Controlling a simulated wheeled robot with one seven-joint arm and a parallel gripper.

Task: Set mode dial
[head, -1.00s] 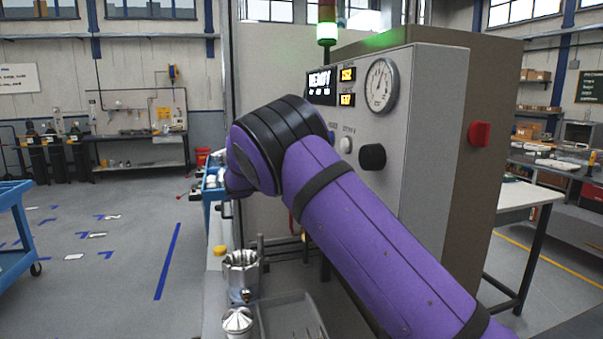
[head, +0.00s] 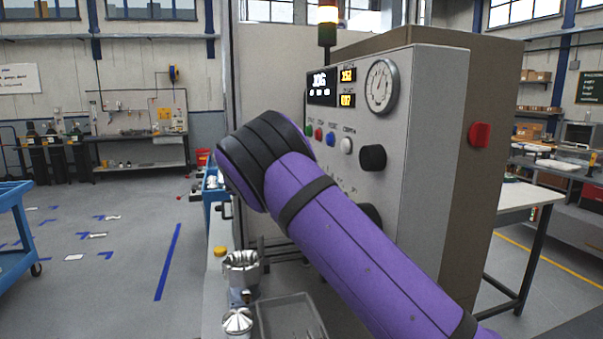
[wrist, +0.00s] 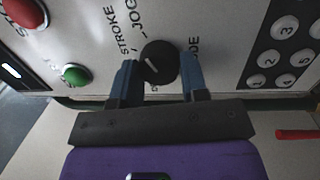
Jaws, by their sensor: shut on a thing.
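The mode dial (wrist: 159,58) is a round black knob with a white pointer line on a pale panel in the wrist view. Its pointer tilts up and left, toward the lettering "STROKE" and "JOG". Part of the word "MODE" shows at its right. My gripper (wrist: 160,70) has its two blue-grey fingers on either side of the knob and is shut on it. In the head view my purple arm hides the gripper and the held dial.
A red button (wrist: 25,12), a green button (wrist: 75,74) and a numbered keypad (wrist: 285,45) flank the dial. On the panel are a gauge (head: 381,86) and a black knob (head: 372,157). A grey tray (head: 290,318) and metal housing (head: 241,268) sit below.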

